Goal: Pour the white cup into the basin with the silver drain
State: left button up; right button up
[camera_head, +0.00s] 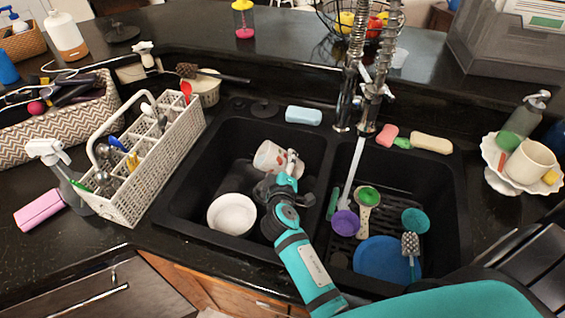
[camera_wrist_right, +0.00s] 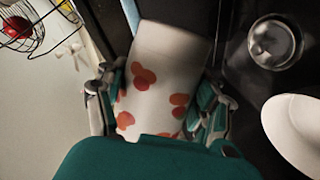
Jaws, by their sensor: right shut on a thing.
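The white cup with red spots (camera_head: 270,157) is in my right gripper (camera_head: 287,174), over the left basin (camera_head: 180,196). The cup is tilted; its opening cannot be made out clearly. In the right wrist view the fingers sit on both sides of the cup (camera_wrist_right: 165,60), and the spots face the camera. A round silver drain (camera_wrist_right: 275,43) shows to the right of the cup in that view, in the dark basin. It cannot be made out in the head view. My left gripper is not in view.
A white bowl (camera_head: 232,213) stands in the left basin. The right basin holds a blue plate (camera_head: 385,262), a purple scoop (camera_head: 345,223) and utensils. The faucet (camera_head: 369,105) rises behind the divider. A utensil caddy (camera_head: 150,185) stands at left, a cream cup (camera_head: 529,160) on a stand at right.

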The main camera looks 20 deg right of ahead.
dwell(0.6)
jog(key=shift+f+n+b, duration=0.5)
jog(key=shift+f+b, duration=0.2)
jog(key=shift+f, duration=0.1)
jog(key=shift+f+n+g+h, duration=0.2)
jog(key=shift+n+g+h, duration=0.1)
jog(key=shift+n+h, duration=0.4)
jog(key=shift+a, duration=0.1)
jog(key=shift+w+a+f+n, duration=0.15)
jog(key=shift+f+n, duration=0.05)
jog(key=shift+n, duration=0.5)
